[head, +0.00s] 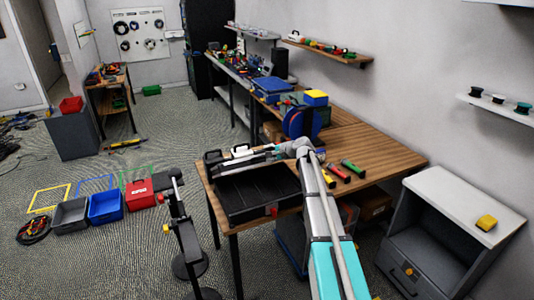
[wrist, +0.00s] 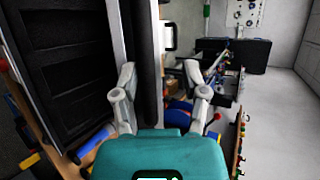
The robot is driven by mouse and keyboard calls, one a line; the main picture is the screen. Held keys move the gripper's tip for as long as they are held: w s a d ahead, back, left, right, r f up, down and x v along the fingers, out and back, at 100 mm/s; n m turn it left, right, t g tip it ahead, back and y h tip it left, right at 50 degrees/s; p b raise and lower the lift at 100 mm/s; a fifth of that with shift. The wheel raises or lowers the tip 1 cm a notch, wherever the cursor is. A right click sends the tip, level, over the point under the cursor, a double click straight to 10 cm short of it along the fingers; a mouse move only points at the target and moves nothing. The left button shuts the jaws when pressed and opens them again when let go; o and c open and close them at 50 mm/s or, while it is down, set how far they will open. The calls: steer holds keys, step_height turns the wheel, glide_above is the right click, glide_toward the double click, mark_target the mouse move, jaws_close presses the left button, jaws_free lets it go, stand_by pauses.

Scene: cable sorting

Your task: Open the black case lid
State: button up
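The black case (head: 262,193) lies on the near part of the wooden table in the head view. Its dark, ribbed, tray-like inside faces up. In the wrist view, the ribbed black panel of the case (wrist: 68,75) fills the left side, with a pale edge along it. A narrow dark upright strip, perhaps the lid, stands beside that edge; I cannot tell how far it is raised. My gripper (wrist: 162,93) is open, its two grey fingers apart, with part of the dark strip behind the gap. I cannot tell whether they touch. In the head view, my arm reaches over the case's far side.
Red and green handled tools (head: 340,173) lie right of the case on the table. A blue reel (head: 300,122) stands behind. Grey, blue and red bins sit on the floor at left. A white-topped cabinet (head: 455,205) stands at right, with a yellow object on it.

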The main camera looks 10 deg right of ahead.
steer(key=p+v, duration=0.5)
steer(key=v, duration=0.9)
steer(key=shift+s+f+p, duration=0.2)
steer(key=shift+s+p, duration=0.05)
steer(key=shift+p, duration=0.15)
stand_by(1.2)
steer(key=shift+a, duration=0.1)
stand_by(0.6)
steer(key=s+a+f+n+g+h+b, duration=0.1)
steer(key=s+a+f+n+g, duration=0.25)
steer(key=s+a, duration=0.3)
steer(key=s+a+f+n+g+h+b, duration=0.1)
steer(key=s+a+f+n+g, duration=0.15)
steer(key=s+a+f, duration=0.35)
steer(key=s+a+f+n+g+h+b, duration=0.1)
steer(key=s+f+n+g+h, duration=0.1)
steer(key=s, duration=0.7)
steer(key=s+a+f+n+g+h+b, duration=0.1)
steer(key=s+f+n+g+h, duration=0.1)
steer(key=s+n, duration=0.3)
steer(key=s+f+h, duration=0.1)
steer(key=s, duration=0.3)
steer(key=shift+a+h, duration=0.15)
steer(key=shift+h, duration=0.15)
